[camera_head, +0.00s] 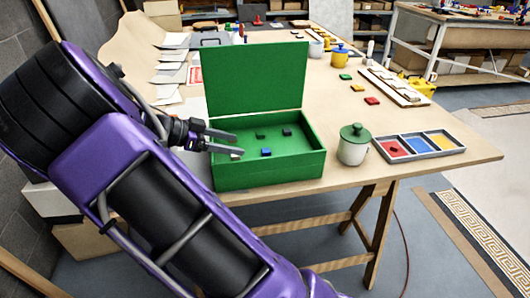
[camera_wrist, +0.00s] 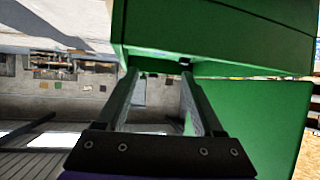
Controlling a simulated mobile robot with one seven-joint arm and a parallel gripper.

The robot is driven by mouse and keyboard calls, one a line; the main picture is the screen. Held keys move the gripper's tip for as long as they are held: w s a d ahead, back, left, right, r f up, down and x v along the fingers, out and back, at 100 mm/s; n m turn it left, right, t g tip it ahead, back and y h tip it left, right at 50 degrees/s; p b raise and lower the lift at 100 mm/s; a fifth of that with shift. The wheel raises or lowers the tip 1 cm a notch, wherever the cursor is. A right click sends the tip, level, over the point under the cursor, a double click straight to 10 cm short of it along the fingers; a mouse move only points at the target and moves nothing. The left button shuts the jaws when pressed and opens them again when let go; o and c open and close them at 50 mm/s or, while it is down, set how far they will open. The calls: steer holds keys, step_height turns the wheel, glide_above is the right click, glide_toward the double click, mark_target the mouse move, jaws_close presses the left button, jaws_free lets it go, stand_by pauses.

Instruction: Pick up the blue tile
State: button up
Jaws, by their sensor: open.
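A small blue tile (camera_head: 266,152) lies on the floor of the open green box (camera_head: 270,178), near its front wall. My gripper (camera_head: 239,145) reaches in from the left over the box's left side. Its two fingers are apart with nothing seen between them. The blue tile is to the right of the fingertips, apart from them. In the wrist view the open fingers (camera_wrist: 158,72) point toward the green box (camera_wrist: 210,40); I cannot make out the blue tile there.
A dark green tile (camera_head: 261,136) and a dark tile (camera_head: 287,131) also lie in the box. Its raised lid (camera_head: 257,78) stands behind. A white pot with a green lid (camera_head: 353,145) and a three-part tray (camera_head: 462,150) are to the right. Loose tiles lie farther back.

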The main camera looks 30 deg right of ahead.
mark_target(264, 150)
steer(key=x, duration=0.9)
steer(key=shift+w+f, duration=0.1)
jaws_close()
